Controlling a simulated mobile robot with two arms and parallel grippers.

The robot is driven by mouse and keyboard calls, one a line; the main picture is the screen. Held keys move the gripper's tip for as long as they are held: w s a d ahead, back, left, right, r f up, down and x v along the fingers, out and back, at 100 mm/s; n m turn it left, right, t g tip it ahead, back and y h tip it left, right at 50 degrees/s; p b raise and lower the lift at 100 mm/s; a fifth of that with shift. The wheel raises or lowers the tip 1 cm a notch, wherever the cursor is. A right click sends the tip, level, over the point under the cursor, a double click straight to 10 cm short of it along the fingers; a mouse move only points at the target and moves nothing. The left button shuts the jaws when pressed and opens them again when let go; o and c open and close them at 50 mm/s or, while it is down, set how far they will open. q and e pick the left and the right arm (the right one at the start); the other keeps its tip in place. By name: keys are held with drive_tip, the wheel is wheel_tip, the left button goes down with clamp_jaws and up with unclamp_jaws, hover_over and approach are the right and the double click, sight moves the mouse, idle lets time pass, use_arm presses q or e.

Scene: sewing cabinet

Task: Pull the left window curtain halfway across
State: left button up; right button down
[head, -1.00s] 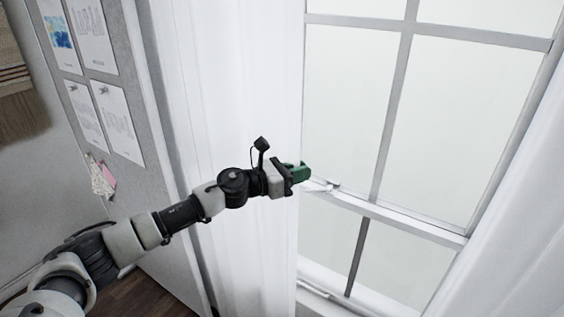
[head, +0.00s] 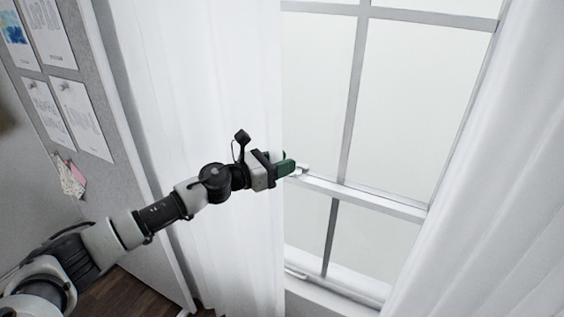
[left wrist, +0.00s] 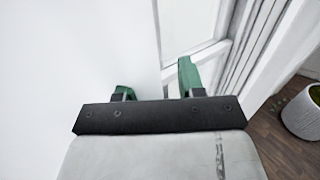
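The left curtain (head: 205,90) is a white sheer panel that hangs on the left side of the window (head: 410,110). It also fills the left of the left wrist view (left wrist: 75,50). My left gripper (head: 284,164) is at the curtain's inner edge, at about the height of the window's middle rail. In the left wrist view its two green fingers (left wrist: 157,84) stand apart. The curtain's edge lies between them, and the left finger's tip is hidden by the cloth. My right gripper is out of view.
The right curtain (head: 500,190) hangs at the right of the window. A grey board with pinned papers (head: 80,115) stands at the left. A white pot with a plant (left wrist: 302,115) stands on the wooden floor in the left wrist view. The window between the curtains is clear.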

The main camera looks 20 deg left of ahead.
use_arm(q)
drive_tip(key=b+v, duration=0.5)
drive_tip(key=v, duration=0.5)
drive_tip(key=shift+s+a, duration=0.3)
